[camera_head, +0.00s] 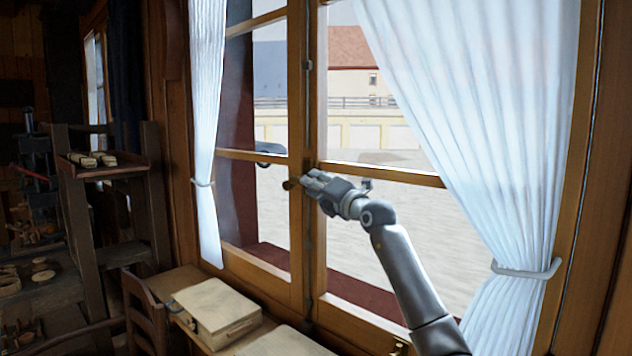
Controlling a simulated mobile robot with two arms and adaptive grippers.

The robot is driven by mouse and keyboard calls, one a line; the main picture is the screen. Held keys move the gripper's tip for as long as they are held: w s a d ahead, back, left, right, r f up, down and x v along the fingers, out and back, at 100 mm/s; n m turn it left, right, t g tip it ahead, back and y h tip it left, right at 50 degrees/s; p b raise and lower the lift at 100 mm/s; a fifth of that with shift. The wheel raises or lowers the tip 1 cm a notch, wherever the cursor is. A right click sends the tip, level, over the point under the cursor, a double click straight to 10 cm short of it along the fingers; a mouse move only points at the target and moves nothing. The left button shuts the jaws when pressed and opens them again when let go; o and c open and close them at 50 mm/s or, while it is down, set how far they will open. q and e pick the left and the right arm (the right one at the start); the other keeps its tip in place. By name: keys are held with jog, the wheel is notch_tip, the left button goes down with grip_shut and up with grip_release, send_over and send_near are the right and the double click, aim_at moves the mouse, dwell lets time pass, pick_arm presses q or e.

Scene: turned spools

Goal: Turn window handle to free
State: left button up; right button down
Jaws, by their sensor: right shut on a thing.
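The wooden window (308,240) has two sashes that meet at a central upright. The window handle (289,184) shows as a small dark knob end sticking out to the left of my fingers, at mid-height on the central upright. My right gripper (306,182) is at the handle, shut on it; its fingers hide most of the handle. My right arm reaches up to it from the lower right. The sashes look closed against each other. My left gripper is not in view.
White curtains hang at the left (207,120) and right (500,130), tied back. A wooden box (215,312) lies on the table below the window. A wooden chair (145,315) and a dark shelf (105,215) stand at left.

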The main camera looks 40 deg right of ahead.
jog(key=shift+r, duration=0.1)
jog(key=c, duration=1.3)
grip_release()
jog(key=shift+a, duration=0.1)
jog(key=shift+s, duration=0.1)
jog(key=s, duration=0.4)
jog(key=s+a+f, duration=0.1)
jog(key=s, duration=0.6)
jog(key=shift+s+a+f, duration=0.3)
jog(key=shift+s, duration=0.05)
